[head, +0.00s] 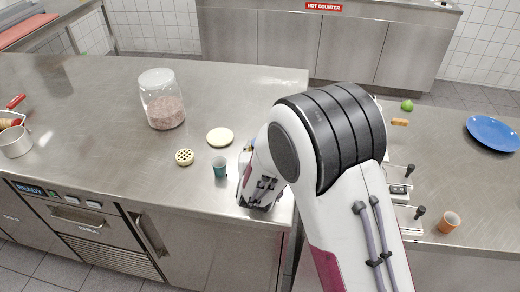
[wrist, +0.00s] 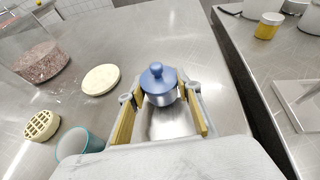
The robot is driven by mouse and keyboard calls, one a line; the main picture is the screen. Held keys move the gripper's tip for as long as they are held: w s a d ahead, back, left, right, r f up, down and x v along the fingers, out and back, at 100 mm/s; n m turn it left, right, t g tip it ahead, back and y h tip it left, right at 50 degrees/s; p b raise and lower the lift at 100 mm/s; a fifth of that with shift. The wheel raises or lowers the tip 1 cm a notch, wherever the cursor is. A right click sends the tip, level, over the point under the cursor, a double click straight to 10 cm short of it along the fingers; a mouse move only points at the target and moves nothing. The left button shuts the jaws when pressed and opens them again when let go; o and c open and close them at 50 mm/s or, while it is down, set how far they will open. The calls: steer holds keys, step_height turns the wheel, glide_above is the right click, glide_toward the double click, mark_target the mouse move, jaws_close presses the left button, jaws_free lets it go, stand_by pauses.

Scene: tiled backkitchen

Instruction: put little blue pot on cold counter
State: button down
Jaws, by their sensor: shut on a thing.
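The little blue pot (wrist: 159,77), with a round knob on its lid, is upright between the two fingers of my gripper (wrist: 160,98) in the wrist view. The gripper is shut on it. In the head view my own arm hides most of the pot and the fingertips. The pot is over the right part of the left steel counter (head: 90,100); I cannot tell whether it touches the top. No label in view reads cold counter. A sign on the far counter (head: 325,7) reads "HOT COUNTER".
A teal cup (head: 220,167), a holed cream disc (head: 184,157), a pale round disc (head: 220,136) and a glass jar (head: 163,99) stand left of my gripper. Across a gap, the right counter (head: 485,195) holds a blue plate (head: 493,132) and an orange cup (head: 449,222).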

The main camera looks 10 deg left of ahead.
steer(key=shift+f, duration=0.55)
steer(key=shift+f, duration=0.1)
steer(key=c, duration=1.4)
jaws_free()
steer(key=shift+c, duration=0.2)
steer(key=shift+v, duration=6.05)
steer(key=shift+d, duration=0.15)
